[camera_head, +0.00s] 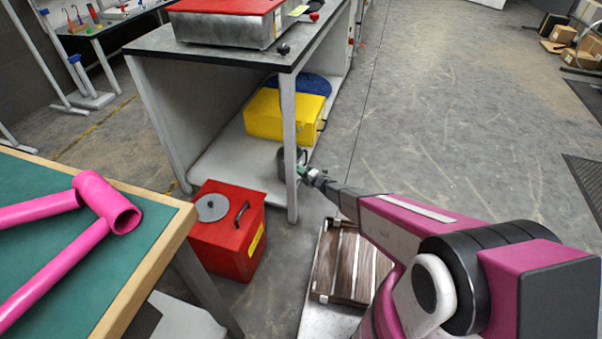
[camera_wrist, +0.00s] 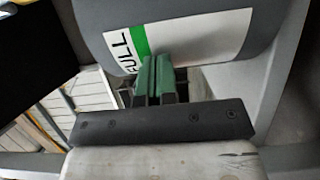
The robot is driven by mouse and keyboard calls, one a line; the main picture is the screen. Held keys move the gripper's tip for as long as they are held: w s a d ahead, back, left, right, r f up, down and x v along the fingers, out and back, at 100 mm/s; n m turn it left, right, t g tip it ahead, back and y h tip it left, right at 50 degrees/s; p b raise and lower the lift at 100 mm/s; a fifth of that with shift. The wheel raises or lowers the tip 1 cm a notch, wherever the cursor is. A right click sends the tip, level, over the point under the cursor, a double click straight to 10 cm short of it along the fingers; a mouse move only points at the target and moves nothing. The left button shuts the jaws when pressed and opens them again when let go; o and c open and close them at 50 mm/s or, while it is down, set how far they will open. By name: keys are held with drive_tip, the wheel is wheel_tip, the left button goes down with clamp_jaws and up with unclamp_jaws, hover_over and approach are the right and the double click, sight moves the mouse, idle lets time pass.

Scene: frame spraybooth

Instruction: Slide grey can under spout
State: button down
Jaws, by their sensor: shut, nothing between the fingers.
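The grey can (camera_head: 302,157) is on the low shelf of the bench, partly hidden by the bench's front leg. In the wrist view the grey can (camera_wrist: 265,55) fills the top, with a white and green label reading "FULL". My gripper (camera_head: 304,172) is at the can's near side. Its green fingers (camera_wrist: 155,75) are together, empty, in front of the label; I cannot tell whether they touch it. A small dark fitting (camera_head: 321,126) sticks out from the yellow box (camera_head: 268,117) behind the can; I cannot tell whether it is the spout.
The bench leg (camera_head: 288,190) stands close beside my gripper. A red bin (camera_head: 217,247) is on the floor at left, and a wooden crate (camera_head: 343,263) lies below my arm. A red-lidded metal box (camera_head: 226,28) sits on the bench top.

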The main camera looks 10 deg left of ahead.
drive_tip(key=w, duration=0.2)
drive_tip(key=w+a, duration=0.1)
drive_tip(key=w, duration=0.2)
drive_tip(key=w+a, duration=0.1)
drive_tip(key=w, duration=0.2)
drive_tip(key=shift+a, duration=0.25)
drive_tip(key=shift+s, duration=0.15)
